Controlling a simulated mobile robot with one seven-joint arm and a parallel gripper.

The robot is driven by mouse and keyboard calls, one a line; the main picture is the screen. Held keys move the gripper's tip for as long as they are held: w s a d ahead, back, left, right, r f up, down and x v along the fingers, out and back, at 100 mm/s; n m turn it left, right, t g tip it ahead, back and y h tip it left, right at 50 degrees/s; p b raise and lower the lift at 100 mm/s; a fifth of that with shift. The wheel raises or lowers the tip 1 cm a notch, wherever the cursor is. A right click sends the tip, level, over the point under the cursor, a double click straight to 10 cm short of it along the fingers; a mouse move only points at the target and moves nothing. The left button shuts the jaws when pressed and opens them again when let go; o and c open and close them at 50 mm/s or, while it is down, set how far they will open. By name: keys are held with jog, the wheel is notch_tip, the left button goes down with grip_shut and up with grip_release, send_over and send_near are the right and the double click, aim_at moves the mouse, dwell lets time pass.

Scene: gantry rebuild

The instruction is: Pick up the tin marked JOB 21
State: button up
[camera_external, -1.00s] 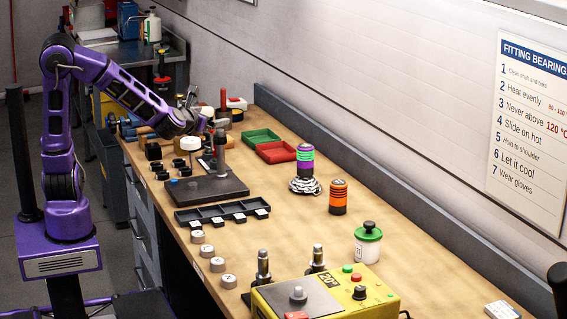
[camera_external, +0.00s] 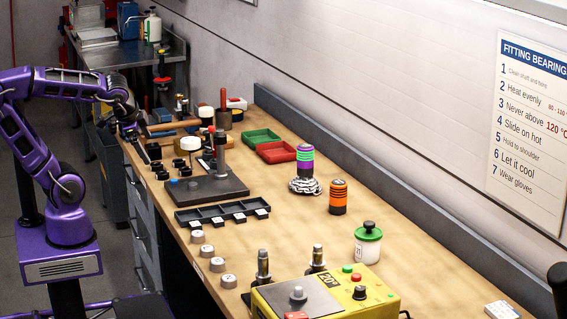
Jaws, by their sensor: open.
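Several small round tins with pale lids stand in a row along the bench's near left edge: one at the far end (camera_external: 197,236), two in the middle (camera_external: 208,250) (camera_external: 217,265), and one at the near end (camera_external: 229,281). Their marks are too small to read, so I cannot tell which is JOB 21. My gripper (camera_external: 145,153) hangs low over the bench's far left edge, by the black blocks and hammers, well away from the row. It is small and partly lost among the dark tools; its jaws are open and no object shows in them.
A black compartment tray (camera_external: 222,215) and a dark plate with a post (camera_external: 205,190) lie between my gripper and the tins. A yellow heater (camera_external: 325,295) stands at the near end. Red (camera_external: 275,152) and green (camera_external: 262,136) trays sit behind. The bench middle is clear.

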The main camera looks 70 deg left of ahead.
jog(key=d+n+h, duration=0.1)
jog(key=s+d+n+h, duration=0.1)
jog(key=d+h, duration=0.1)
jog(key=d+n+h, duration=0.1)
jog(key=d+n, duration=0.1)
jog(key=shift+s+f+t+h, duration=0.15)
jog(key=shift+s+t+h, duration=0.1)
jog(key=shift+t+h, duration=0.15)
